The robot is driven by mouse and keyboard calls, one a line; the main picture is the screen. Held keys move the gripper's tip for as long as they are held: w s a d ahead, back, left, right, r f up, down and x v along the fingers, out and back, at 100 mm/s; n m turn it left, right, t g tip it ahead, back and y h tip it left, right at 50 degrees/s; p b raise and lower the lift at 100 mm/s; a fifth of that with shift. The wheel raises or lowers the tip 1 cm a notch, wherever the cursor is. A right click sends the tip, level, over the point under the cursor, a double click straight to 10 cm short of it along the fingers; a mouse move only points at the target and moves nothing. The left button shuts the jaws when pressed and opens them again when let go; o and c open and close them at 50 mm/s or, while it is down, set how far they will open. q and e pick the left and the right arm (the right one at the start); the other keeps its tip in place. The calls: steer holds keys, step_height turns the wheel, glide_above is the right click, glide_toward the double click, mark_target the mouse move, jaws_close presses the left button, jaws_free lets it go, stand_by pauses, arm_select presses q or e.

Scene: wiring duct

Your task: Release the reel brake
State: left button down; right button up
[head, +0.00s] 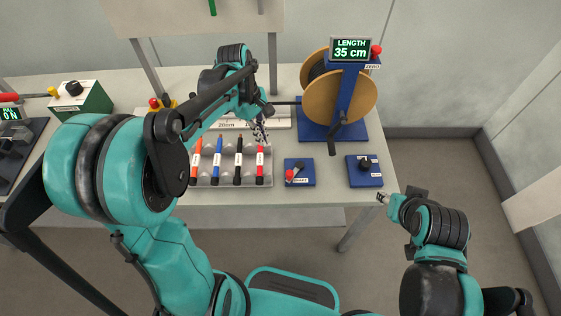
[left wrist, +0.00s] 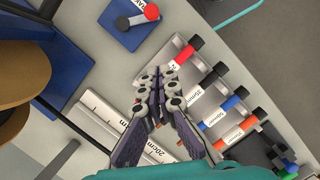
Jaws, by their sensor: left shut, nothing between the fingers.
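The reel brake (head: 306,180) is a small blue box with a red-knobbed lever (head: 290,173) at the table's front; the red knob lies to the left in the head view. The brake also shows at the top of the left wrist view (left wrist: 118,36). The reel (head: 320,98) is a tan-flanged spool on a blue stand behind it. My left gripper (head: 262,138) is shut and empty above the back of the marker tray, left of and behind the brake, apart from it. It also shows in the left wrist view (left wrist: 158,74). My right gripper (head: 383,197) hangs off the table's front right; its jaws are too small to judge.
A grey tray (head: 238,181) holds several coloured markers. A ruler strip (head: 228,124) lies behind it. A second blue box with a black knob (head: 365,172) stands right of the brake. A display (head: 350,49) reads 35 cm. Bare table lies between the tray and the brake.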

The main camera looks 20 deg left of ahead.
mark_target(295, 169)
arm_select(q)
steer(key=shift+f, duration=0.1)
steer(key=b+x, duration=0.4)
steer(key=x, duration=0.6)
steer(key=shift+d+f, duration=0.1)
steer(key=shift+f, duration=0.05)
steer(key=d, duration=0.1)
steer(key=s+d, duration=0.1)
steer(key=d, duration=0.1)
steer(key=shift+d+r, duration=0.1)
steer(key=shift+r, duration=0.1)
steer(key=shift+s+d, duration=0.1)
steer(key=shift+d, duration=0.15)
